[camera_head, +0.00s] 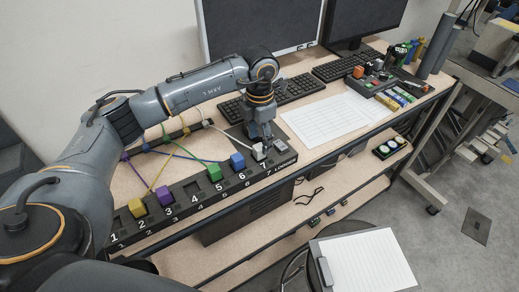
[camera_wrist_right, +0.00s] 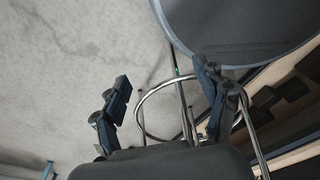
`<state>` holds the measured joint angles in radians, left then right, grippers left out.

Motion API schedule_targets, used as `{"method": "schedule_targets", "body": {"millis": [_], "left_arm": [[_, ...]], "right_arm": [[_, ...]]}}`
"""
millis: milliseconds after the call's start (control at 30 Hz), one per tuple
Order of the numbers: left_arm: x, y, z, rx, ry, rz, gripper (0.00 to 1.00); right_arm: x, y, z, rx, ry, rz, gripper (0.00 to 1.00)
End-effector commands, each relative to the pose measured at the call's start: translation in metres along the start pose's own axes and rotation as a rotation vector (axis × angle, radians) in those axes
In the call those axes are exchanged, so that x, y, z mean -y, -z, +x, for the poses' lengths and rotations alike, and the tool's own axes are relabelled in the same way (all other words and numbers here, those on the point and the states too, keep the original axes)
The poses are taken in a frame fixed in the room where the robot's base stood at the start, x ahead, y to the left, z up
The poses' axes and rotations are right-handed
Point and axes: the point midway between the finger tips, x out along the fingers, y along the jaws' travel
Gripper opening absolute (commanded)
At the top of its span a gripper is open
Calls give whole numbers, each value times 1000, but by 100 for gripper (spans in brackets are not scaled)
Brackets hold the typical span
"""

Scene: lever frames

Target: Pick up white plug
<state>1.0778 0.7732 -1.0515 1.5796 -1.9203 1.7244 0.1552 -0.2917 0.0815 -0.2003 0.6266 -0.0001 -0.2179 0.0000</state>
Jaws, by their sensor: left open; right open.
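The white plug (camera_head: 259,153) stands at the number 7 end of the long black numbered strip (camera_head: 190,214) on the desk. My left gripper (camera_head: 263,141) reaches down from above, its fingers open at the top of the white plug. The fingers partly hide the plug, and I cannot tell whether they touch it. My right gripper (camera_wrist_right: 164,86) is open and empty in the right wrist view, above the grey floor.
Blue (camera_head: 237,162), green (camera_head: 214,173), purple (camera_head: 164,197) and yellow (camera_head: 137,208) plugs stand along the strip, with coloured cables behind. A keyboard (camera_head: 285,98) and a paper sheet (camera_head: 328,120) lie nearby. A round stool (camera_wrist_right: 235,30) is near my right gripper.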

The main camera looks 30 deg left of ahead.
Motion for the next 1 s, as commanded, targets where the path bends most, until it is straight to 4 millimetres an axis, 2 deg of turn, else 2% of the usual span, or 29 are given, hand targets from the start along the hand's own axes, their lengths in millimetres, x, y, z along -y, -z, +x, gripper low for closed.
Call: {"method": "schedule_targets", "body": {"millis": [33, 67, 233, 500, 567, 767, 800, 1000], "left_arm": [[1, 2, 4, -7, 4, 0, 55], [2, 3, 8, -6, 3, 0, 55], [1, 2, 31, -2, 2, -2, 55], [1, 2, 36, 0, 1, 0, 55], [1, 2, 36, 0, 1, 0, 45], [1, 2, 36, 0, 1, 0, 4], [1, 2, 36, 0, 1, 0, 0], [1, 1, 36, 0, 1, 0, 0]], "right_arm": [[0, 6, -12, -8, 0, 0, 73], [0, 8, -15, -10, 1, 0, 73], [2, 3, -20, -1, 3, 1, 73], [6, -14, -20, 26, 8, 1, 73], [6, -15, -20, 26, 8, 1, 73], [6, -13, -20, 24, 7, 1, 73], [5, -12, -20, 23, 7, 1, 73], [4, -8, -20, 17, 5, 1, 73]]}}
